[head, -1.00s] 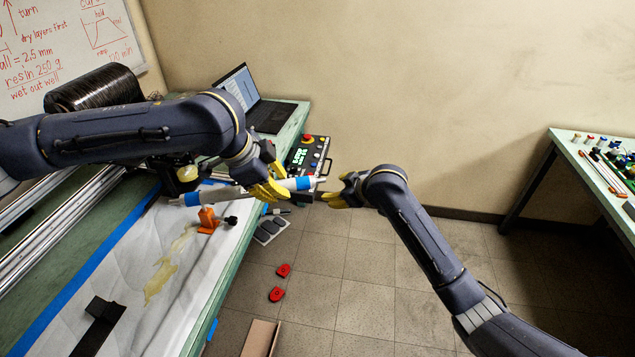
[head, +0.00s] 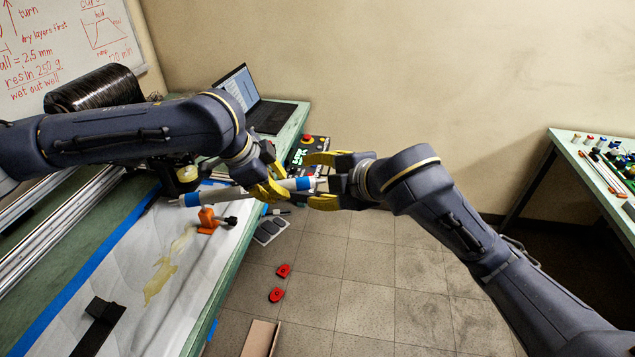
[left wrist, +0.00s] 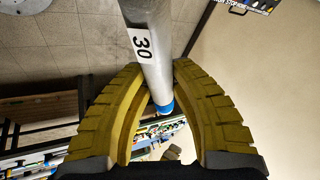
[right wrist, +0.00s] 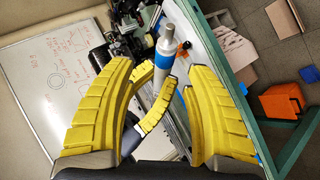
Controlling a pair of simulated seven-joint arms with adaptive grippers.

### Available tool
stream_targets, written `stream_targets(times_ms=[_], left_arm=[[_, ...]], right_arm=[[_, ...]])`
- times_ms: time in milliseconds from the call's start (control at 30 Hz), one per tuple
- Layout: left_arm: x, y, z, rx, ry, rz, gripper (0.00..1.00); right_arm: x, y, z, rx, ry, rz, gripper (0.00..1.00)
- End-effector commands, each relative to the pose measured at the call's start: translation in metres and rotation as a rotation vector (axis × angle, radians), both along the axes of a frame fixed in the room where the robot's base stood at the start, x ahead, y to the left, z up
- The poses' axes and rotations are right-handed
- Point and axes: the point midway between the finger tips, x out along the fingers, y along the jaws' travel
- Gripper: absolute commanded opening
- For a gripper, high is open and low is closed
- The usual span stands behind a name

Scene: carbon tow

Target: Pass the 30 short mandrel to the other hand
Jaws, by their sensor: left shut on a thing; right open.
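The short mandrel is a grey tube with blue bands near its ends (head: 228,195). In the left wrist view it carries a white label reading 30 (left wrist: 150,50). My left gripper (head: 272,190) is shut on it and holds it off the bench, over the floor gap. My right gripper (head: 318,180) is open around the mandrel's right end, with its yellow fingers on either side.
The green bench (head: 205,300) at left bears a white sheet, an orange clamp (head: 208,220) and a laptop (head: 245,98). A control box with a red button (head: 308,150) is behind the grippers. Red pieces (head: 277,294) lie on the open floor. Another table (head: 590,185) stands at right.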

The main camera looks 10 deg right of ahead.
Motion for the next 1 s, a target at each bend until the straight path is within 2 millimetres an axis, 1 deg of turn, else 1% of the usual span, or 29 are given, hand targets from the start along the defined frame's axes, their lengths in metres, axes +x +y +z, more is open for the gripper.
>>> stream_targets(times_ms=[67,167,600,800,1000], left_arm=[[0.000,0.000,0.000,0.000,-0.001,0.000,0.00],[0.000,0.000,0.000,0.000,-0.001,0.000,0.00],[0.000,0.000,0.000,0.000,-0.001,0.000,0.00],[0.000,0.000,0.000,0.000,-0.001,0.000,0.00],[0.000,0.000,0.000,0.000,-0.001,0.000,0.00]], right_arm=[[-0.004,0.003,-0.003,-0.012,-0.005,0.015,0.53],[-0.001,0.008,-0.008,-0.016,-0.006,0.022,0.53],[0.034,0.032,-0.036,-0.015,-0.005,0.022,0.53],[0.042,0.037,-0.042,-0.016,-0.007,0.021,0.53],[0.044,0.039,-0.043,-0.018,-0.009,0.021,0.53]])
